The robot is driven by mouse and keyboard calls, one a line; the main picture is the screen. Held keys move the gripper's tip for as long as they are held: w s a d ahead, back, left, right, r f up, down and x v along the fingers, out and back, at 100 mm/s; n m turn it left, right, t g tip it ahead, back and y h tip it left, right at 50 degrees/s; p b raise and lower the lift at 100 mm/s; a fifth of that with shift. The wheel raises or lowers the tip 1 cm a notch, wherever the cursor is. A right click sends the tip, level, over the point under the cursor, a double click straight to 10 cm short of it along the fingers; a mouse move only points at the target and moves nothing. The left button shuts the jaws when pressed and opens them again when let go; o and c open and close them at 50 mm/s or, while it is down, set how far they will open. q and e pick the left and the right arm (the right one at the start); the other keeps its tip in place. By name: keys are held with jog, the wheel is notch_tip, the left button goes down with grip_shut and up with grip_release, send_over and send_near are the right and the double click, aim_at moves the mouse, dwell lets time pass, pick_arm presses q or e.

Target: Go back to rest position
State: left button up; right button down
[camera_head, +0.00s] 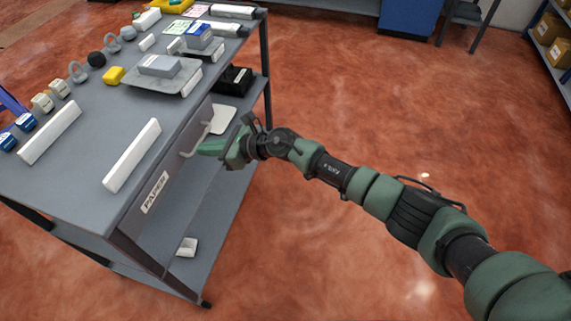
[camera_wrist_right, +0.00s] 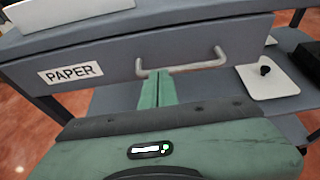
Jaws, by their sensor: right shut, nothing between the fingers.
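My right gripper (camera_head: 209,147) is shut and empty. It is close to the front of the grey drawer marked PAPER (camera_head: 160,205), near the drawer's handle (camera_head: 196,140). In the right wrist view my green fingers (camera_wrist_right: 158,90) are together, just below the left end of the handle (camera_wrist_right: 185,67). I cannot tell whether they touch it. The drawer front (camera_wrist_right: 120,62) looks flush with the cart. My left gripper does not show in either view.
The grey cart (camera_head: 85,160) carries white bars (camera_head: 132,155), a tray with a grey block (camera_head: 160,66) and several small items. A lower shelf holds a white plate (camera_head: 222,118) and a black box (camera_head: 233,79). The red floor to the right is open.

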jog(key=p+v, duration=0.1)
jog(key=v, duration=0.7)
jog(key=w+d+f+m+t+h, duration=0.25)
jog(key=d+f+m+t, duration=0.45)
jog(key=f+m, duration=0.75)
jog(key=s+d+f+m+g+h, duration=0.1)
jog(key=s+d+f+m+h, duration=0.25)
jog(key=d+f+m, duration=0.45)
jog(key=s+d+f+m+h, duration=0.2)
jog(key=s+d+f+m, duration=0.2)
jog(key=d+f+m, duration=0.4)
jog(key=s+d+f+m+g+h+p, duration=0.1)
jog(key=s+d+f+m, duration=0.15)
jog(key=s+f, duration=0.2)
jog(key=s+d+f+m+g+h, duration=0.1)
jog(key=s+d+f+m, duration=0.1)
jog(key=s+f+m, duration=0.25)
jog(key=s+d+f+m+g+h, duration=0.1)
jog(key=s+d+f+m+g, duration=0.1)
jog(key=s, duration=0.9)
jog(key=s+d+f+m+g+h, duration=0.1)
jog(key=s+f+m, duration=0.4)
jog(key=s, duration=0.6)
jog(key=s+d+f+m+g+h, duration=0.1)
jog(key=s+d+f+m+g, duration=0.2)
jog(key=s, duration=0.9)
jog(key=shift+d+f+m+g, duration=0.35)
jog(key=shift+d+g, duration=0.15)
jog(key=shift+d, duration=0.35)
